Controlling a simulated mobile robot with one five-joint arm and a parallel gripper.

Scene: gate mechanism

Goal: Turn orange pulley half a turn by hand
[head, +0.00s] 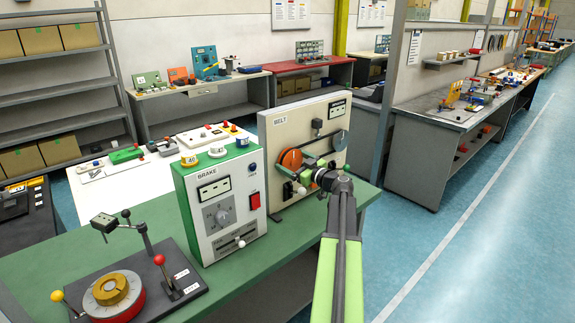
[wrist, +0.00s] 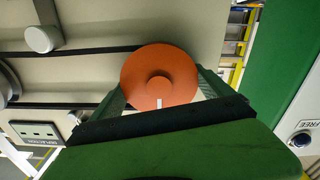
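The orange pulley (head: 290,160) is on the front of the cream BELT panel (head: 272,143). A dark belt runs from it to a second wheel on the right. In the wrist view the orange pulley (wrist: 180,66) faces me, with a round centre hub and a short white mark below the hub. My gripper (wrist: 160,82) has one finger on each side of the pulley. Both fingertips meet its rim with no clear gap, so it appears shut on it. In the head view my gripper (head: 308,172) is at the panel and partly hides the pulley's lower right.
The BRAKE box (head: 222,205) stands close on the left of the panel, with knobs and a red switch. A turntable fixture (head: 112,290) with ball-topped levers is at the front left of the green bench (head: 50,262). The blue floor on the right is clear.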

